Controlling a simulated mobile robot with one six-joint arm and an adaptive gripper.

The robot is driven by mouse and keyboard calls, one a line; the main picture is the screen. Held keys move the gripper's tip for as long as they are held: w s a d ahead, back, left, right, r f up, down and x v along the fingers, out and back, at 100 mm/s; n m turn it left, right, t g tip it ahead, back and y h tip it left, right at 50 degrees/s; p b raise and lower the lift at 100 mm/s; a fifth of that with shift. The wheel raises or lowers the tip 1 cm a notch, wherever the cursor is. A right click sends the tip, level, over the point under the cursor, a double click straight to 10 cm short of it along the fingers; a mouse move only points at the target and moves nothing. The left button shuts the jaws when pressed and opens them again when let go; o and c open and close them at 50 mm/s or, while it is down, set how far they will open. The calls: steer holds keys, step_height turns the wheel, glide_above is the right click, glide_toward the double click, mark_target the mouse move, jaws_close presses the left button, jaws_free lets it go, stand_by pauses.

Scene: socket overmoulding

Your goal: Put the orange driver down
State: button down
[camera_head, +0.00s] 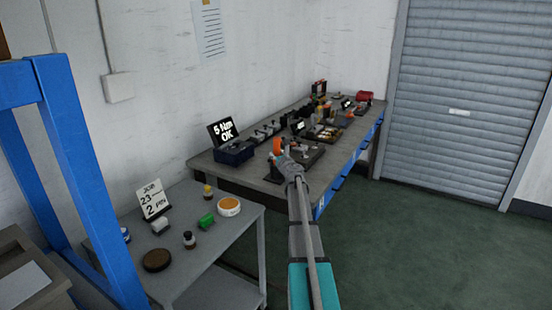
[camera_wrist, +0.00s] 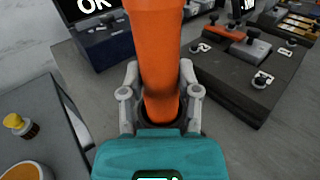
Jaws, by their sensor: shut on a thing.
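The orange driver (camera_wrist: 155,50) stands upright between the fingers of my gripper (camera_wrist: 160,95) in the wrist view. My gripper is shut on it. In the head view the orange driver (camera_head: 277,147) shows as a small orange shape at the end of my arm, over the near end of the long workbench (camera_head: 240,177). The driver's lower end meets a dark round shape close to the bench top in the wrist view. Whether it rests on that shape cannot be told.
A dark blue box with a "5 Nm OK" display (camera_head: 222,131) stands behind my gripper. A dark fixture plate (camera_wrist: 245,80) lies close to the right. A grey side table (camera_head: 185,265) at the near left holds a green part (camera_head: 206,220), small bottles and an orange-topped tub (camera_head: 229,206).

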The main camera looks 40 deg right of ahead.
steer(key=shift+f, duration=0.1)
steer(key=shift+c, duration=1.6)
jaws_free()
steer(key=v, duration=1.2)
steer(key=shift+s, duration=0.1)
